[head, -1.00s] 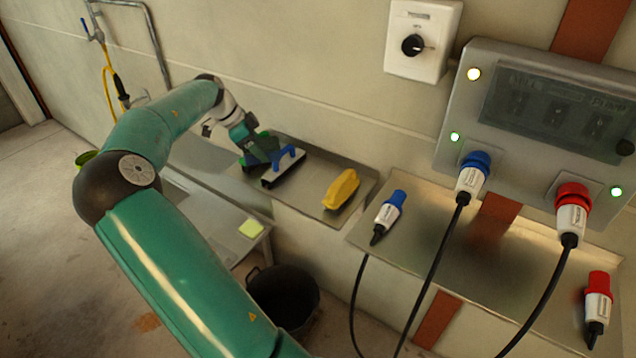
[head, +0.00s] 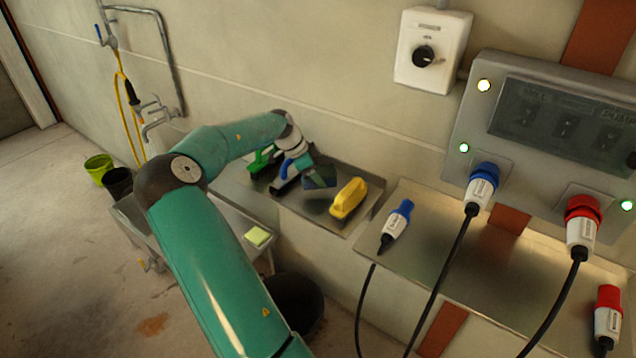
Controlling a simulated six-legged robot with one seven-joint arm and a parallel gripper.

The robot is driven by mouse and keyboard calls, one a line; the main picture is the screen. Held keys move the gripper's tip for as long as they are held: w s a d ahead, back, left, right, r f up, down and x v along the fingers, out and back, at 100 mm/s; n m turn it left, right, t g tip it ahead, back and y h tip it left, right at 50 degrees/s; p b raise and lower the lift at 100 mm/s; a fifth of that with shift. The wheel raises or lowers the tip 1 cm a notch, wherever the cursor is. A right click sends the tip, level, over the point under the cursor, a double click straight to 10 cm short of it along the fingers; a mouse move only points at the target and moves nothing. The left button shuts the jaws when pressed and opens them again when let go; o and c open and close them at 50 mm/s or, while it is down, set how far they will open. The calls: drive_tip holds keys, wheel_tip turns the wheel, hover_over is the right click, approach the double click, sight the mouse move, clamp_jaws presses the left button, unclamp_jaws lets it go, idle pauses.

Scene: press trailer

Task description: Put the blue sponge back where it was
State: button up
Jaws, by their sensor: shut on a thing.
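My gripper (head: 316,168) is over the metal shelf, between the blue-handled tool and the yellow tool. A dark bluish-green block (head: 322,181) shows at its fingertips, and my gripper is shut on it. The block is small and dark, so I cannot be sure that it is the blue sponge. I cannot tell whether it touches the shelf (head: 312,208). A pale yellow-green sponge (head: 257,236) lies on the lower metal surface at the sink. No other blue sponge is clearly visible.
A green tool (head: 262,160), a blue-handled tool (head: 285,178) and a yellow tool (head: 348,199) are on the shelf. Blue and red plugs with cables are on the right. A black bucket (head: 297,300) stands below. A lime bucket (head: 98,167) stands at left.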

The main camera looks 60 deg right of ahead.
wheel_tip(320, 180, down, 4)
drive_tip(key=shift+s+d+r, duration=0.15)
drive_tip(key=shift+r, duration=0.1)
drive_tip(key=o, duration=1)
drive_tip(key=shift+c, duration=0.2)
drive_tip(key=shift+r, duration=0.15)
drive_tip(key=v, duration=1.1)
drive_tip(key=shift+w+r, duration=0.2)
drive_tip(key=shift+r, duration=0.15)
